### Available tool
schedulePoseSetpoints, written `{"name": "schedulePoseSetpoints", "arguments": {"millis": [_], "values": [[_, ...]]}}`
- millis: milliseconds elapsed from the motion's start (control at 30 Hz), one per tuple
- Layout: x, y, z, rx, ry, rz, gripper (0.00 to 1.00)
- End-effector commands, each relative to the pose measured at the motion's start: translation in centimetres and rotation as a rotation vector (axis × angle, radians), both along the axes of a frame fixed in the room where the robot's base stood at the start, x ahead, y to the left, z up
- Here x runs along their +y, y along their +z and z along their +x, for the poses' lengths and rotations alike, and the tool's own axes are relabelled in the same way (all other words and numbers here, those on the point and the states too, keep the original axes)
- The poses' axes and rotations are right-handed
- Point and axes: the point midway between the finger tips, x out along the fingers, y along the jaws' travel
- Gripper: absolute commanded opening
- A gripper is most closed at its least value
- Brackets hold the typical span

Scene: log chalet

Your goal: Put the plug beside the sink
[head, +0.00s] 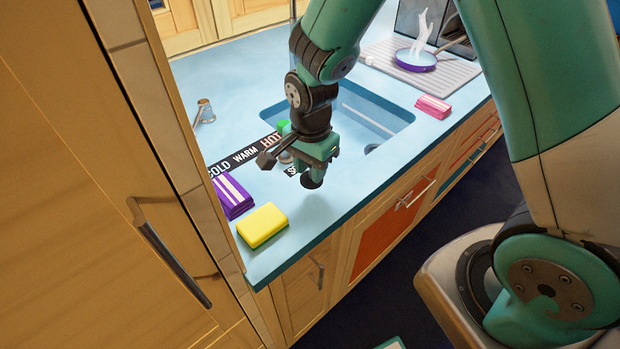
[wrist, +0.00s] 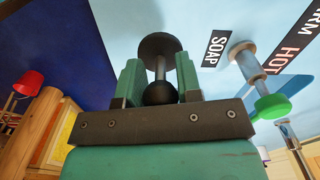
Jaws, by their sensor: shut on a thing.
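The plug is a black disc with a short stem and a ball end. In the wrist view the plug (wrist: 158,45) is between the two green fingers of my gripper (wrist: 160,85), which is shut on it by the ball end. In the head view my gripper (head: 318,155) is over the counter on the near left side of the sink (head: 365,130), and the plug (head: 313,181) hangs just below the fingers. I cannot tell whether the disc touches the counter. The drain shows as a dark spot in the basin, right of my arm.
A yellow sponge (head: 262,225) and a purple striped cloth (head: 233,196) lie left on the counter (head: 310,215). The front counter strip is clear.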

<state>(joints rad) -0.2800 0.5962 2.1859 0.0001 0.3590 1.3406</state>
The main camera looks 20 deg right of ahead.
Motion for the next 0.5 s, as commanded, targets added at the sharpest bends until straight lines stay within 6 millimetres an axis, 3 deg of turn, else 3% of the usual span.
{"name": "schedulePoseSetpoints", "arguments": {"millis": [333, 500], "values": [[0.0, -4.0, 0.0, 0.001, 0.000, 0.000, 0.09], [0.0, -4.5, 0.0, -0.002, 0.000, 0.000, 0.09]]}}
